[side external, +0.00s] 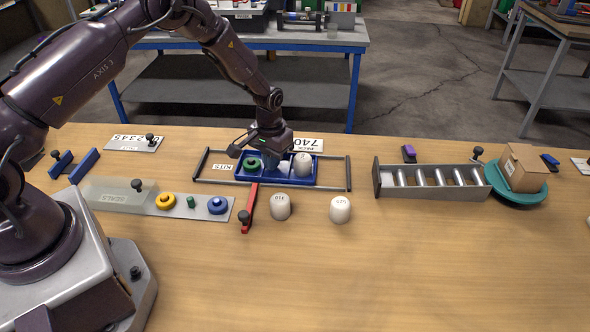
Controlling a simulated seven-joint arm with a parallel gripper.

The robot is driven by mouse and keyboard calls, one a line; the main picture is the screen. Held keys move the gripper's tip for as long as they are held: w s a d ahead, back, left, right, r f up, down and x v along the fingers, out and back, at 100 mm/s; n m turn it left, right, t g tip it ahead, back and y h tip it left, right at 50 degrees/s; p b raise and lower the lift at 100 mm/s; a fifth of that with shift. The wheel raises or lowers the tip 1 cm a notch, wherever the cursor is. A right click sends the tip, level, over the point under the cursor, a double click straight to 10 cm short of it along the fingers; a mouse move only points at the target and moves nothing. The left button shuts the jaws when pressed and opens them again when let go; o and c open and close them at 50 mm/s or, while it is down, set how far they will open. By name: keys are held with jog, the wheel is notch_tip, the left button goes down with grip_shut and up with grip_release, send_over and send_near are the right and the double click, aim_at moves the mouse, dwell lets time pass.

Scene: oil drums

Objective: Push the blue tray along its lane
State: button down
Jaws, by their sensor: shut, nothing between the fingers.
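The blue tray (313,179) sits in its lane (335,188), a dark-railed frame on the wooden table. My gripper hides part of the tray's middle. Bare lane shows on both sides of the tray.
A red bar (250,205) with a black knob lies at the lane's near side. A strip with rings (176,203) lies left. A roller ramp (430,180) and a box on a teal disc (524,168) stand right. The front table is clear.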

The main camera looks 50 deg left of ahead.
aim_at(241, 167)
jog(key=shift+s+a, duration=0.1)
dwell(0.3)
jog(key=shift+s+a, duration=1.25)
jog(key=shift+a, duration=0.1)
jog(key=shift+s+a, duration=1.2)
jog(key=shift+s, duration=0.1)
jog(key=shift+s+a, duration=0.65)
jog(key=shift+s, duration=0.05)
jog(key=shift+w+d, duration=0.3)
jog(key=shift+w, duration=0.05)
